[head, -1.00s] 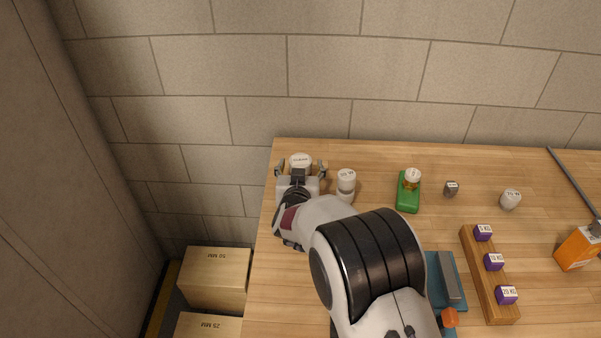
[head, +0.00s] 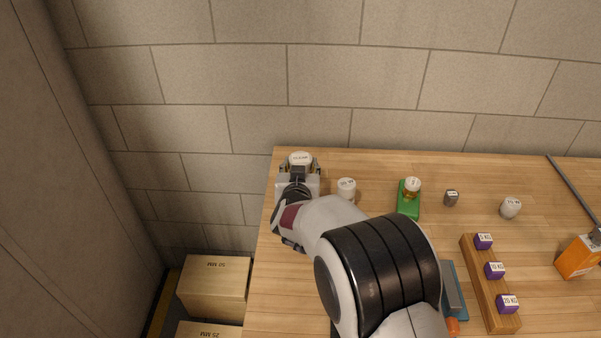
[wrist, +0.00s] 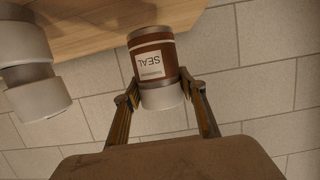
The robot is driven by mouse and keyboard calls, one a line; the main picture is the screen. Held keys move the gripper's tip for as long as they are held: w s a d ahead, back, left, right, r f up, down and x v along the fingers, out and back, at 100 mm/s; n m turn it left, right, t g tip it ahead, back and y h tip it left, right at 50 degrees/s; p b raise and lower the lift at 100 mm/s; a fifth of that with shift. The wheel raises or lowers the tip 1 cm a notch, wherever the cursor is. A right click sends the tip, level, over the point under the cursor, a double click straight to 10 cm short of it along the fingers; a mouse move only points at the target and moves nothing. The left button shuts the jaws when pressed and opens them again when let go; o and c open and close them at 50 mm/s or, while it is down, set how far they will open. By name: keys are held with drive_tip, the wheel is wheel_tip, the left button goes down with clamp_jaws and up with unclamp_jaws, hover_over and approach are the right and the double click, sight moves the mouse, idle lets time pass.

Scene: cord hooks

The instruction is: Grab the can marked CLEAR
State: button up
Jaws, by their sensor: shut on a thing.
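A can (head: 300,159) with a white lid stands near the far left corner of the wooden bench. Small lettering on its lid looks like CLEAR. In the wrist view the can (wrist: 153,60) has a brown-red body, a white lid and a pale side label that reads SEAL upside down. My gripper (wrist: 163,90) is shut on this can, one finger on each side near the lid. It also shows in the head view (head: 300,170). I cannot tell whether the can touches the bench. A second white-lidded can (head: 346,187) stands just right; it also shows in the wrist view (wrist: 38,95).
A green block (head: 409,203) with a white-topped item, a small grey piece (head: 451,198) and a white round piece (head: 510,208) lie right. A wooden rack (head: 490,290) holds purple weights. An orange container (head: 577,258) stands far right. A block wall (head: 320,70) rises behind.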

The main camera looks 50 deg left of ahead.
wheel_tip(320, 180, up, 6)
drive_tip(key=shift+r, duration=0.25)
